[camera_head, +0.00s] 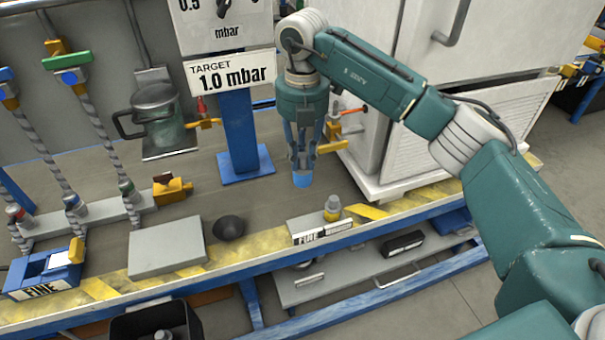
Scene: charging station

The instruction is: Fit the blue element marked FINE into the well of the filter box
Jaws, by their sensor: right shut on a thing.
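My right gripper (303,155) points down over the middle of the bench, shut on a small blue element (302,180). Only the lower end of the element shows below the fingers; no marking on it can be read. A blue box (45,272) with a FINE label and a yellow part on its right end stands at the bench's left front. It looks like the filter box; the inside of its well is hard to make out. The gripper is far to its right. My left gripper is not in view.
A blue gauge post (240,135) and white cabinet (375,130) flank the gripper.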

